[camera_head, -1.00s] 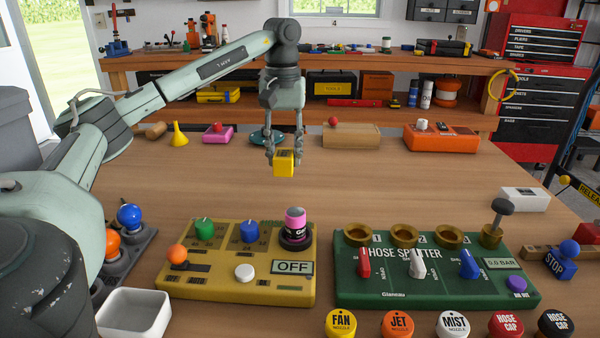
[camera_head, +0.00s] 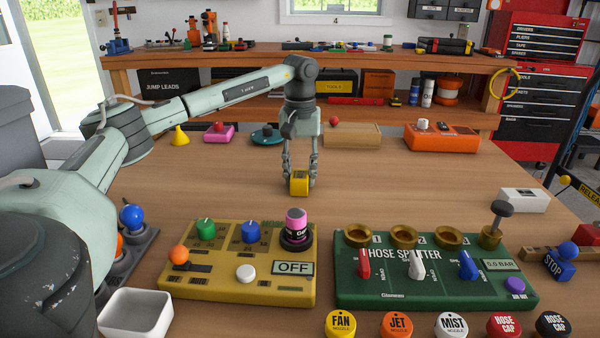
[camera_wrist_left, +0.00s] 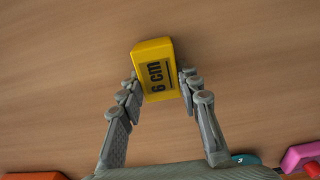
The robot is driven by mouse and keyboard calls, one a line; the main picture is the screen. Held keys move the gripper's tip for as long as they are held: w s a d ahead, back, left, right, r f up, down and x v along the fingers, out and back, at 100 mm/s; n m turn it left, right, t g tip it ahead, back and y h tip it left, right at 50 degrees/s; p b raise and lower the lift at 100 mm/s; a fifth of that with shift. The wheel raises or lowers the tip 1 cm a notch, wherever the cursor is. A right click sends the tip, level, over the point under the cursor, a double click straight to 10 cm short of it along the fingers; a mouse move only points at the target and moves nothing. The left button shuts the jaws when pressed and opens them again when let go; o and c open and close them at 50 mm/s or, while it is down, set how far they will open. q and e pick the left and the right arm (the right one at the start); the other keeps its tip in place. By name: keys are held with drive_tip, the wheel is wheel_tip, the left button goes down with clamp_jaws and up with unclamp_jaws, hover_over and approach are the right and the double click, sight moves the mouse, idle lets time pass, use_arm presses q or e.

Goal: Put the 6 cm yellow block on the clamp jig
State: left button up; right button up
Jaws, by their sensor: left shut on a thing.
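The yellow block (camera_head: 299,185), marked "6 cm", is between the fingers of my left gripper (camera_head: 300,174) over the middle of the table. It also shows in the left wrist view (camera_wrist_left: 154,70), label facing the camera, with a finger on each side. My left gripper (camera_wrist_left: 158,88) is shut on it. The block is low over the bare wood; I cannot tell whether it touches the table. I cannot tell for sure which thing is the clamp jig. A wooden block with a red ball (camera_head: 352,136) stands behind my gripper. My right gripper is out of view.
A yellow control box (camera_head: 205,288) and a green hose splitter (camera_head: 420,293) stand in front. A teal round thing (camera_head: 266,138), a pink box (camera_head: 219,137) and an orange box (camera_head: 440,139) stand at the back. Bare table (camera_head: 400,190) lies right of my gripper.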

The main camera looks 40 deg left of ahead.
use_arm(q)
drive_tip(key=o, duration=1.1)
